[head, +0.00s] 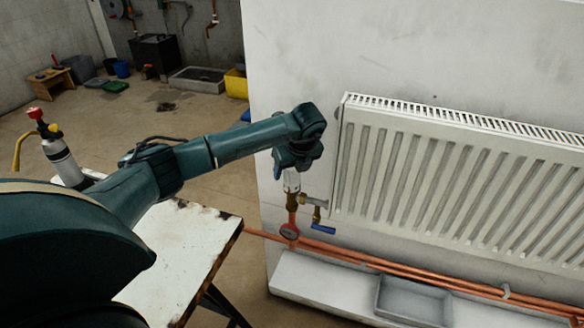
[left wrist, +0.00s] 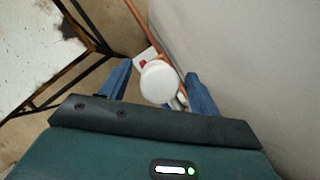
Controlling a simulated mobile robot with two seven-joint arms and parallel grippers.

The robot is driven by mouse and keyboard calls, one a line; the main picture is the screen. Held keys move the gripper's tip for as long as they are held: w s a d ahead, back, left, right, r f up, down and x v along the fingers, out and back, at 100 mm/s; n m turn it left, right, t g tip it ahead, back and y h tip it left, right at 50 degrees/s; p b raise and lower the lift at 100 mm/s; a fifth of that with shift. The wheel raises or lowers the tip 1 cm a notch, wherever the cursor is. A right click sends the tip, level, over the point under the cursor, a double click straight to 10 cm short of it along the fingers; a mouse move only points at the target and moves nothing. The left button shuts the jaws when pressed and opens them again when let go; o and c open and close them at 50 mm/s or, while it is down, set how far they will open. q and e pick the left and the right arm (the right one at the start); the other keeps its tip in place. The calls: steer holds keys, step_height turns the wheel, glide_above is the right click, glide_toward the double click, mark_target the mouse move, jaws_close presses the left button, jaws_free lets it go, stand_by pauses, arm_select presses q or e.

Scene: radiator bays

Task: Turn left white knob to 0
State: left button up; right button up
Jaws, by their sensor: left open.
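The white knob (head: 291,181) sits upright on the valve at the left end of the radiator (head: 450,185). My left gripper (head: 293,165) is right above it, pointing down, and hides its top in the head view. In the left wrist view the round white top of the knob (left wrist: 158,82) shows between the two blue fingers of my left gripper (left wrist: 157,72). The fingers are open, one on each side, with a gap to the knob. No number marks can be read on the knob. My right gripper is not in view.
Copper pipes (head: 400,267) run along the wall above a pale ledge (head: 320,287). A worn white table (head: 175,255) stands left, carrying a bottle (head: 62,160).

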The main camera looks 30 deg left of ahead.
arm_select(q)
steer(key=shift+c, duration=0.4)
steer(key=c, duration=0.9)
steer(key=shift+b, duration=0.3)
